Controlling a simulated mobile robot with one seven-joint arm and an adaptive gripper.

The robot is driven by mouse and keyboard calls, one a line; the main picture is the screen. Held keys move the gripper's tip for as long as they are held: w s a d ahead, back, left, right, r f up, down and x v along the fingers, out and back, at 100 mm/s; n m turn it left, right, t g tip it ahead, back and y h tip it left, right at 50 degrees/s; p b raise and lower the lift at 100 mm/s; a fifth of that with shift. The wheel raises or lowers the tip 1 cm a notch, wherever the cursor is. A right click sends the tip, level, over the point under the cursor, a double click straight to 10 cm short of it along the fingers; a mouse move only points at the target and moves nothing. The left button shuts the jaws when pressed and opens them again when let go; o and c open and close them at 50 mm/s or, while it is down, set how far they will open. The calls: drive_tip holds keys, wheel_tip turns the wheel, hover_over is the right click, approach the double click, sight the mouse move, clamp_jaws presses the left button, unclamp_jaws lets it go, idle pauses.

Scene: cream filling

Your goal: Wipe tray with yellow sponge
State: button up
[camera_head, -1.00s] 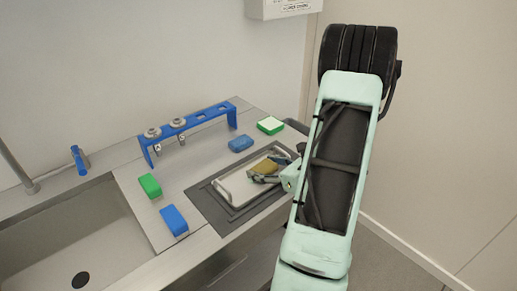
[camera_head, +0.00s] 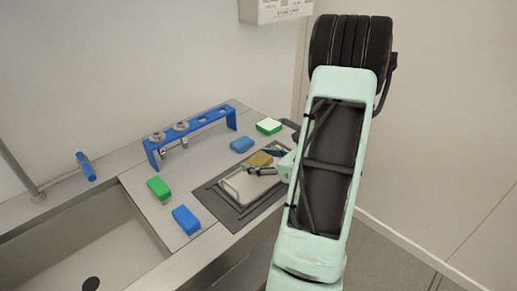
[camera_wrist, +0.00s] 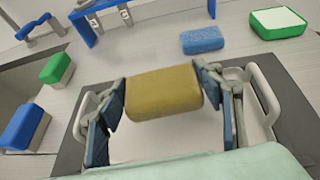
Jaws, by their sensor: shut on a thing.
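The tray (camera_head: 236,190) is white with raised end handles and lies on a dark grey mat (camera_head: 213,204) on the counter. The yellow sponge (camera_head: 260,159) is over the far part of the tray; it also shows in the wrist view (camera_wrist: 160,91). My gripper (camera_wrist: 160,88) is shut on the yellow sponge, with one blue-padded finger at each end of it. In the head view my gripper (camera_head: 264,165) partly hides the tray. I cannot tell whether the sponge's underside touches the tray.
Blue sponges (camera_head: 186,220) (camera_head: 242,144) and green sponges (camera_head: 159,188) (camera_head: 269,125) stand around the mat. A blue rack (camera_head: 190,133) with metal nozzles is behind. The sink (camera_head: 80,240) is at left. A blue-handled tool (camera_head: 86,166) is near the faucet.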

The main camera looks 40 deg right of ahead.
drive_tip(key=shift+r+p, duration=0.8)
drive_tip(key=shift+r, duration=0.75)
